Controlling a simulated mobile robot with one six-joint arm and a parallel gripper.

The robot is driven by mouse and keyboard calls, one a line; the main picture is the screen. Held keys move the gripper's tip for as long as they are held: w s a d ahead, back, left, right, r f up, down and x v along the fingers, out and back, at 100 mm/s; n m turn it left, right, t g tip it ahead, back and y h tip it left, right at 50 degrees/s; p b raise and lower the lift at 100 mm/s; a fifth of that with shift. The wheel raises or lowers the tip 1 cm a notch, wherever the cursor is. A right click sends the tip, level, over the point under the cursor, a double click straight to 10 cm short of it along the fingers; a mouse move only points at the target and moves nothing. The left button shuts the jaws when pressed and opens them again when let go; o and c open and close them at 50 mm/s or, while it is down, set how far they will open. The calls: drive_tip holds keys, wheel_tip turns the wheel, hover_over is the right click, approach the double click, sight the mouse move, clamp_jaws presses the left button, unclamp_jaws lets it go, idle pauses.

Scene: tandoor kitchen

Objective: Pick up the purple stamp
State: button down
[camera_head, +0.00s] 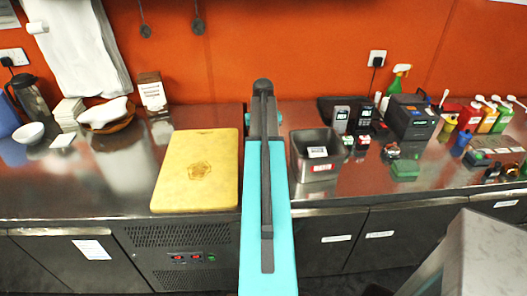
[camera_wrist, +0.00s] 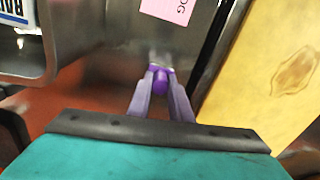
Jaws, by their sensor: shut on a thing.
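The purple stamp (camera_wrist: 160,80) shows in the wrist view between the two fingertips of my gripper (camera_wrist: 161,90). My gripper is shut on it. Only its rounded purple part and a lighter end beyond the fingertips show. I cannot tell whether it touches the surface behind it. In the head view the stamp and the fingertips are hidden behind my arm.
A yellow cutting board (camera_head: 197,172) lies left of my arm and a metal bin (camera_head: 318,160) stands right of it, on the steel counter (camera_head: 60,185). Several stamps and small items crowd the right side, around a dark box (camera_head: 411,117). A pink label (camera_wrist: 168,10) shows in the wrist view.

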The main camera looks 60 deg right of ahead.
drive_tip(key=shift+r, duration=0.15)
drive_tip(key=shift+r+b, duration=1.2)
drive_tip(key=shift+r, duration=3.65)
